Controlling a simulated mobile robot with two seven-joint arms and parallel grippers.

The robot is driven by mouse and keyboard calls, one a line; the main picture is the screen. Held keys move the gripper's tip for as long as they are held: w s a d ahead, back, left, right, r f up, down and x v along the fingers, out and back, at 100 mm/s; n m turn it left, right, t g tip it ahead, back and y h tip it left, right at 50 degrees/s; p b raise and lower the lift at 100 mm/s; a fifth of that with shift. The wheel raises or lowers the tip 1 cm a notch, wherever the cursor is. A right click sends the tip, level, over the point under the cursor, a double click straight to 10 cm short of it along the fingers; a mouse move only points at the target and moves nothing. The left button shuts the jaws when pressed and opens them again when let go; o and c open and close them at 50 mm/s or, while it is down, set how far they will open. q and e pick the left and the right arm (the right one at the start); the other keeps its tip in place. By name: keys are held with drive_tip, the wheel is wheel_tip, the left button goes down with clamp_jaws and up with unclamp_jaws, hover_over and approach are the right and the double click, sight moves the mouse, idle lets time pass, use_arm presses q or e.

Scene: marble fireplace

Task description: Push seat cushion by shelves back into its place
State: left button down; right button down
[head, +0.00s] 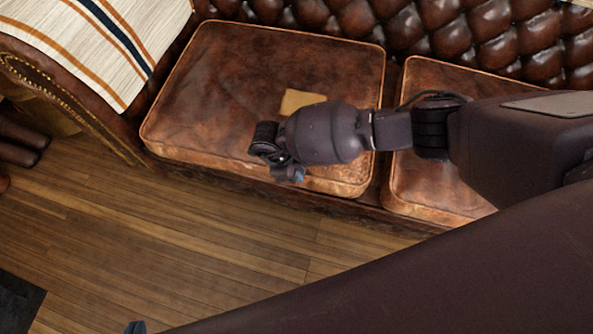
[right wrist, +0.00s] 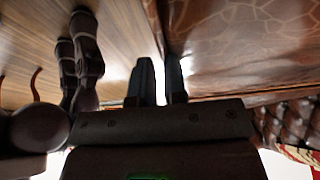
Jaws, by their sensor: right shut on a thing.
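The left brown leather seat cushion (head: 240,90), with light piping, lies on the sofa seat and reaches its front edge. My right gripper (head: 281,168) is over its front part, the arm coming across from the right. In the right wrist view my gripper's fingers (right wrist: 160,72) are close together at the leather cushion's (right wrist: 240,45) edge and shut on it; the contact itself is hard to see. A dark tip of my left gripper (head: 135,327) shows at the bottom edge of the head view; its fingers cannot be made out. No shelves are visible.
A second seat cushion (head: 430,185) lies to the right across a narrow gap. The tufted backrest (head: 440,30) runs behind. A striped throw (head: 100,40) covers the left armrest. A small tan patch (head: 300,101) shows on the left cushion. The wooden floor (head: 150,220) in front is clear.

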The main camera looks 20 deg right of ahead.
idle(0.5)
drive_tip(key=c, duration=1.1)
unclamp_jaws()
drive_tip(key=shift+w+a+r, duration=0.1)
drive_tip(key=shift+r, duration=0.15)
drive_tip(key=p+v, duration=0.1)
drive_tip(key=v, duration=0.3)
drive_tip(key=shift+w, duration=0.15)
use_arm(q)
drive_tip(key=shift+s+a+r+n+p, duration=0.15)
drive_tip(key=shift+s+a+n+p, duration=0.35)
drive_tip(key=shift+p, duration=0.55)
use_arm(e)
drive_tip(key=s+v, duration=0.1)
drive_tip(key=v, duration=0.5)
drive_tip(key=shift+w+r, duration=0.15)
drive_tip(key=shift+w, duration=0.2)
